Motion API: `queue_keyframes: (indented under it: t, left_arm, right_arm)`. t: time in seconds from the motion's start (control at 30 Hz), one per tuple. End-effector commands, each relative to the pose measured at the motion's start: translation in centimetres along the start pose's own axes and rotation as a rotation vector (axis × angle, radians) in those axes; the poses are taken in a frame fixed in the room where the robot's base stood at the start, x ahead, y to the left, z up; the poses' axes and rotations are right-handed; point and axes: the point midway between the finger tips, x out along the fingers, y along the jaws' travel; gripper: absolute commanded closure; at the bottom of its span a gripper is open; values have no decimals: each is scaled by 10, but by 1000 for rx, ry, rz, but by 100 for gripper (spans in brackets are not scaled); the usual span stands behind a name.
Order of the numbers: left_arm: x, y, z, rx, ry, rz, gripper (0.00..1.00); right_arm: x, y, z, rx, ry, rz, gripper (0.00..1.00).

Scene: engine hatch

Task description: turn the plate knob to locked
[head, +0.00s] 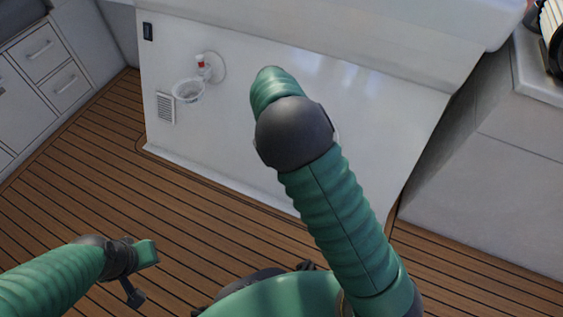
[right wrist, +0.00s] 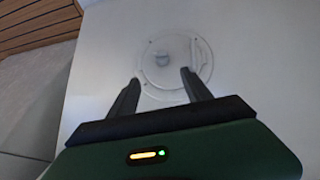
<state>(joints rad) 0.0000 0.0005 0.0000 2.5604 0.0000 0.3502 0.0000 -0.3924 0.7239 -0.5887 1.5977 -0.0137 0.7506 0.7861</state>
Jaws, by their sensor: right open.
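In the right wrist view a round pale plate (right wrist: 176,76) is set in a white panel. My left gripper (head: 139,278) is low at the left, above the floor, away from the panel.
Drawers (head: 45,65) stand at left, a pale counter (head: 515,160) at right. The wooden floor (head: 90,190) looks clear.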

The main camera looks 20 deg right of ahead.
Motion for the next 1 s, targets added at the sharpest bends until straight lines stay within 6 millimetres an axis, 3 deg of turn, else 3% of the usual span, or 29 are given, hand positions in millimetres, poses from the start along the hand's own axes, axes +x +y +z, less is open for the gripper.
queue_keyframes:
  t: [0.17,0.7,0.83,1.0]
  left_arm:
    - [12,0,2,0,2,0,100]
    - [94,0,22,0,1,0,100]
    - [104,0,24,0,1,0,100]
    - [105,0,24,0,1,0,100]
  right_arm:
    - [17,-2,-2,12,8,6,43]
    - [151,-2,0,9,9,7,43]
    - [167,-2,-1,8,8,6,43]
    - [170,-2,-3,7,9,5,43]
